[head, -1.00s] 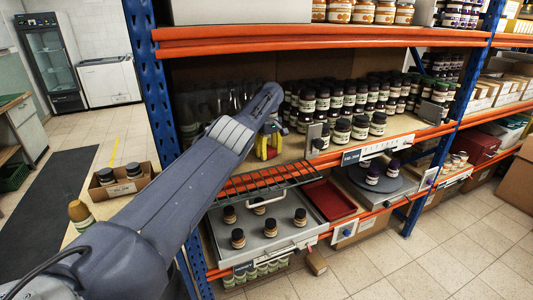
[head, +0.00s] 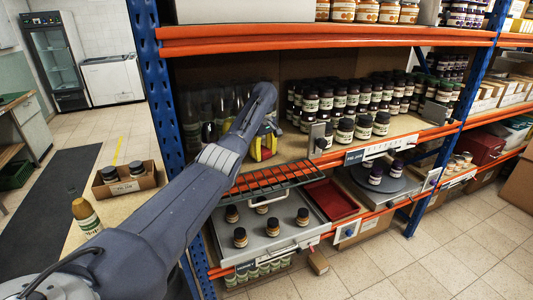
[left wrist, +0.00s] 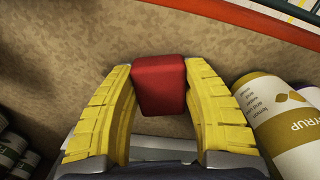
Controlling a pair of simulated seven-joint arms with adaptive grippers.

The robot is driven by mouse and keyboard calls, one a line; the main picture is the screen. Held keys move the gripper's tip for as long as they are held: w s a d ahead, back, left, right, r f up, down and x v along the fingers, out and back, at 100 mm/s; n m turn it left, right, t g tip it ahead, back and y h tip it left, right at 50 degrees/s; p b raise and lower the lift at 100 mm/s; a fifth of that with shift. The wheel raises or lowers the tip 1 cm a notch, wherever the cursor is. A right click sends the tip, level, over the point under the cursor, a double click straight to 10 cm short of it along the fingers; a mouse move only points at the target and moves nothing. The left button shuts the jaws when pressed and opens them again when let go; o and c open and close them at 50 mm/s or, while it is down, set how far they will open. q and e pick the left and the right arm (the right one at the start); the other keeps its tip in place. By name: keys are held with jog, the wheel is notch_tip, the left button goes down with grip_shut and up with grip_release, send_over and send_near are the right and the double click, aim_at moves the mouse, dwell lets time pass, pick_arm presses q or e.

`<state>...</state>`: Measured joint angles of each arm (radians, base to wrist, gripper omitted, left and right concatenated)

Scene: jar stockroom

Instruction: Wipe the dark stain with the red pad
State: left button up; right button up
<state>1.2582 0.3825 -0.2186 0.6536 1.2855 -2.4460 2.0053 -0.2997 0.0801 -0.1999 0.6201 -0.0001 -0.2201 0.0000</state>
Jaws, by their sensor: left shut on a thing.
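My left gripper (head: 265,146) has yellow fingers and is on the left part of the middle shelf. In the left wrist view its two fingers (left wrist: 160,72) are shut on the red pad (left wrist: 159,90), one on each side of it. The pad is a small red block, and only a little red shows between the fingers in the head view. The mottled brown shelf surface (left wrist: 60,75) lies beyond the pad. I cannot tell whether the pad touches it. I cannot pick out the dark stain in either view. My right gripper is not in view.
A syrup bottle (left wrist: 278,112) lies close right of the fingers in the wrist view; dark jars (left wrist: 14,150) are at lower left. Rows of dark-lidded jars (head: 345,95) stand right of the gripper. Below are a wire rack (head: 275,177), a grey tray (head: 290,238) and a red tray (head: 331,200).

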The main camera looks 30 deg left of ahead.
aim_at(254, 159)
pick_arm(q)
jog(key=shift+s+a+f, duration=0.1)
jog(key=shift+s+a, duration=0.45)
jog(key=shift+s, duration=0.25)
jog(key=shift+s+a+f, duration=0.1)
jog(key=shift+s+a, duration=0.45)
jog(key=shift+s, duration=0.2)
jog(key=shift+r, duration=0.15)
jog(key=shift+r, duration=3)
jog(key=shift+r, duration=1.5)
jog(key=shift+w, duration=0.15)
